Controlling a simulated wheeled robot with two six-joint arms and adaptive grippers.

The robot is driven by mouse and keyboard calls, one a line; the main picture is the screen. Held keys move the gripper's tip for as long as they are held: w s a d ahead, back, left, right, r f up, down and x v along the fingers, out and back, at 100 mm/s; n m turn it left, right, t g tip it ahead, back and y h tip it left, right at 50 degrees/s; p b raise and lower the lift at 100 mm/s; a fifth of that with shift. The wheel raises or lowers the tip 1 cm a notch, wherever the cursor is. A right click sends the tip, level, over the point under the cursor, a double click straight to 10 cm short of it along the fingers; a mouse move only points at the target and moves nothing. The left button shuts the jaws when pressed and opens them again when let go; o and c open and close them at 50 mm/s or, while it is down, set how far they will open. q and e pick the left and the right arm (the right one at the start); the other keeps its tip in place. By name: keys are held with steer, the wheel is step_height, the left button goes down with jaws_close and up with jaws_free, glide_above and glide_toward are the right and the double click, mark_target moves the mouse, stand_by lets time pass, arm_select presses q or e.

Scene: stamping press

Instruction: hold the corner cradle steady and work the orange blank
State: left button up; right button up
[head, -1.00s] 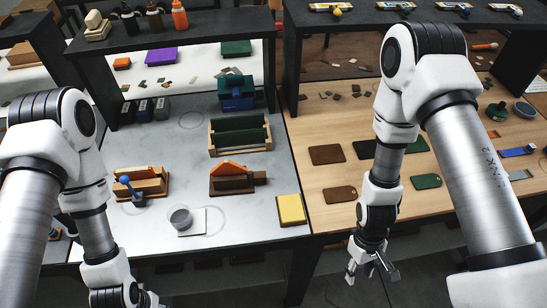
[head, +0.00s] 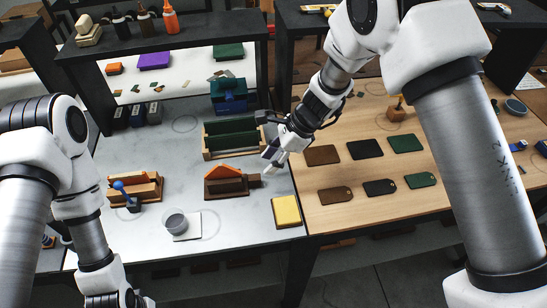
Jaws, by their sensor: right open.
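The corner cradle (head: 213,188) is a dark brown wooden block on the grey worktop, with a short stub at its right end. The orange blank (head: 228,173) stands in it, its peaked top edge showing above the wood; its lower part is hidden. My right gripper (head: 272,162) is open and empty, above and just right of the cradle's stub, apart from the blank. My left gripper (head: 134,301) is at the bottom edge, well below and left of the cradle; its fingers are mostly cut off.
A green-lined wooden rack (head: 232,153) stands behind the cradle. A yellow pad (head: 287,211) lies to the right front, a grey round cup (head: 177,223) to the left front. A wooden holder with a blue-knobbed tool (head: 120,186) stands left. Leather pieces (head: 322,155) lie on the wooden table.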

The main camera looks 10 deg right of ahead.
mark_target(257, 176)
steer(key=x, duration=0.7)
steer(key=shift+f, duration=0.15)
jaws_close()
steer(key=shift+f, duration=0.1)
stand_by(0.7)
steer(key=shift+o, duration=0.7)
jaws_free()
